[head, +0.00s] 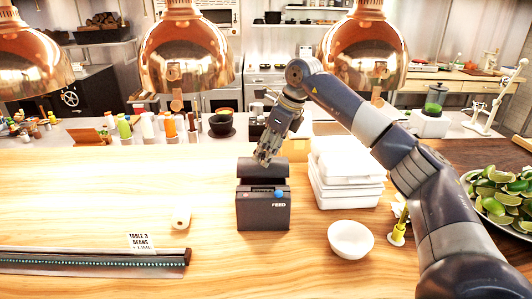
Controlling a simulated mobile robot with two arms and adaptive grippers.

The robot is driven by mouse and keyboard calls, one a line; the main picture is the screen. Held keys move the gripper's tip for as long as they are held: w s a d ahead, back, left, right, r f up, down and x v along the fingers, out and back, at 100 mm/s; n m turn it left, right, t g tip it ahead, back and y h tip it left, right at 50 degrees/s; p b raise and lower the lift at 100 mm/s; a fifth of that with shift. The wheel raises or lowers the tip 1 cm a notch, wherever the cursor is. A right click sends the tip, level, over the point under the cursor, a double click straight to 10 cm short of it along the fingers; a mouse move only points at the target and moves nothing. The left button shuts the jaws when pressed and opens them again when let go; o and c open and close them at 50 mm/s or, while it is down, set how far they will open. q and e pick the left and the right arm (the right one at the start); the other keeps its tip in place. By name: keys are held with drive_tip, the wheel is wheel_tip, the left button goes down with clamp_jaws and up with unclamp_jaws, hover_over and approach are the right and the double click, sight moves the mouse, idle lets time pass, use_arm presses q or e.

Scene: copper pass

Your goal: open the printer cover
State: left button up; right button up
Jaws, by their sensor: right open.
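The printer (263,212) is a small dark box on the wooden counter, with a FEED label and a blue button on its front. Its dark cover (249,168) shows at the top rear and looks tilted up from the body; how far it is open is hard to tell. My right gripper (266,157) is open and points down at the cover, overlapping its upper edge in the view. Whether the fingers touch it I cannot tell. My left gripper is not in view.
A ticket rail (90,262) lies front left. Copper lamps (185,55) hang above. Limes (500,195) fill a plate far right.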

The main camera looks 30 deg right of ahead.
drive_tip(key=v, duration=1.1)
drive_tip(key=shift+a, duration=0.1)
